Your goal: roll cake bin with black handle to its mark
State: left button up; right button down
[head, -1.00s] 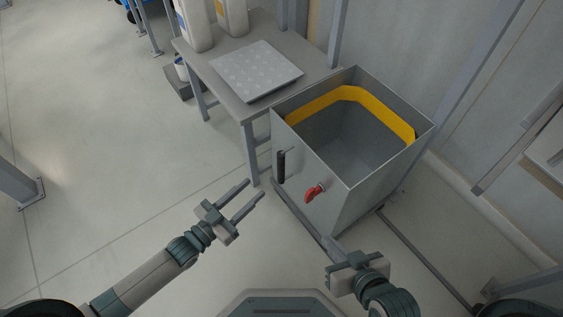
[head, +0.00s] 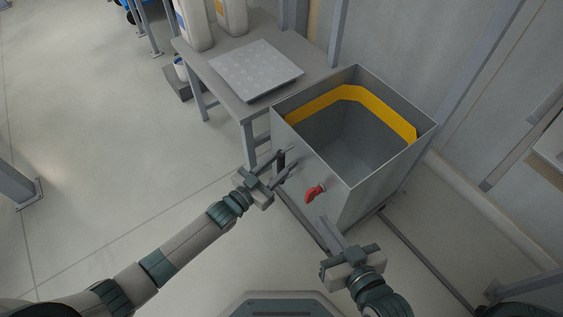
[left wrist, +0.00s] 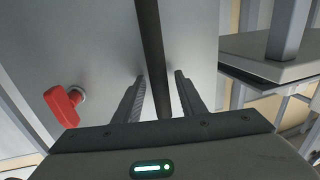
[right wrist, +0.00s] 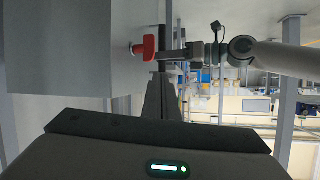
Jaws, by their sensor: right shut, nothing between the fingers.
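The cake bin (head: 325,190) is a tall open grey metal box with a yellow band inside. Its black handle (head: 281,157) is an upright bar at the left of its front face; a red lever (head: 315,192) sits to the right. My left gripper (head: 291,158) is open at the handle. In the left wrist view the dark handle bar (left wrist: 151,45) runs between the two parted fingers, with gaps on both sides. My right gripper (head: 324,221) is shut and empty, low in front of the bin. In the right wrist view the red lever (right wrist: 144,48) is beyond its fingertips. I see no floor mark.
A grey table (head: 245,107) with a pale tray (head: 256,70) and white containers (head: 193,25) stands left of the bin. A wall (head: 420,50) and posts are behind it. The floor (head: 90,130) on the left is open.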

pick_arm(q)
grip_shut()
